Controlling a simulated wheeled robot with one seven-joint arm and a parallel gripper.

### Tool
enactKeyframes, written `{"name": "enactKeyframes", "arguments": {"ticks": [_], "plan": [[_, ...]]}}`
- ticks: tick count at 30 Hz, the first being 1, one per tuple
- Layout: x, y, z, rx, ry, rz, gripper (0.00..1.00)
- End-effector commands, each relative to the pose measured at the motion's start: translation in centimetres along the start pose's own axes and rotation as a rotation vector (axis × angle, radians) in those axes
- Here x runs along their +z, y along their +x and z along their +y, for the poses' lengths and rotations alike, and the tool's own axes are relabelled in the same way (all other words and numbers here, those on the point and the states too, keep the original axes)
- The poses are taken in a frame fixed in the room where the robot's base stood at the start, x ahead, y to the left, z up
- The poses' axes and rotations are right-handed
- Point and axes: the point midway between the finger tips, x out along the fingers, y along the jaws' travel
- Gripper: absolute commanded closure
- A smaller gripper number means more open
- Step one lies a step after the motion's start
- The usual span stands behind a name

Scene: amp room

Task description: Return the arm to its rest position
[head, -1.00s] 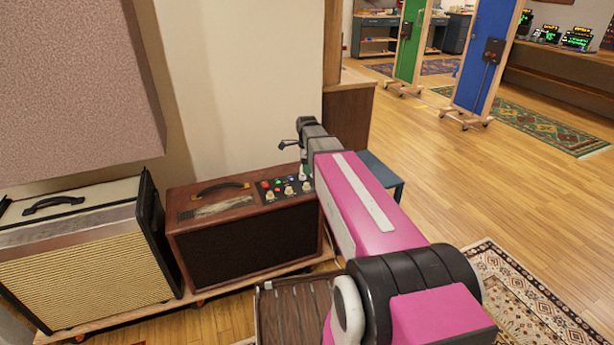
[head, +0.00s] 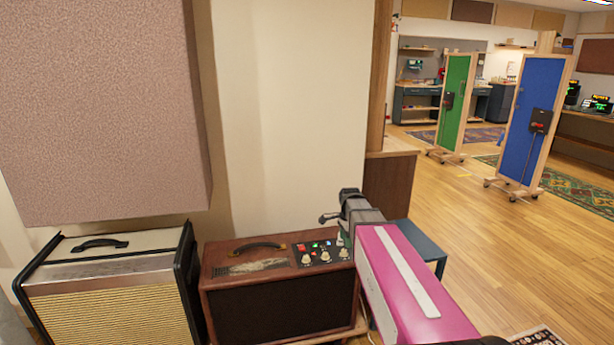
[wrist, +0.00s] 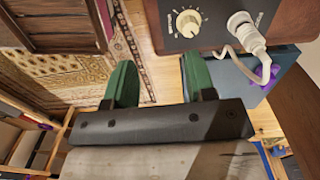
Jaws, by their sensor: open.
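My arm, with a pink link, reaches forward in the head view. My gripper (head: 342,214) is above the right end of the brown amp (head: 280,310), near its control panel (head: 322,254). In the wrist view my gripper (wrist: 160,84) has two green fingers spread apart with nothing between them. Beyond the fingertips are the amp panel's cream knob (wrist: 188,23) and a white plug (wrist: 245,36) with a white cable. The fingers look apart from both.
A cream amp (head: 110,300) stands left of the brown one. A pink-grey wall panel (head: 100,110) hangs above. A blue stool (head: 425,240) is right of the brown amp, by a wooden cabinet (head: 390,190). Green (head: 455,100) and blue (head: 530,120) wheeled panels stand farther back. Open floor lies right.

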Motion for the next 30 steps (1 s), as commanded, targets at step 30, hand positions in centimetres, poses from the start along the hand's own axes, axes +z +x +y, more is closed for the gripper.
{"name": "enactKeyframes", "arguments": {"ticks": [30], "plan": [[3.8, 7.8, 16.9, -0.016, -1.352, 0.024, 0.5]]}}
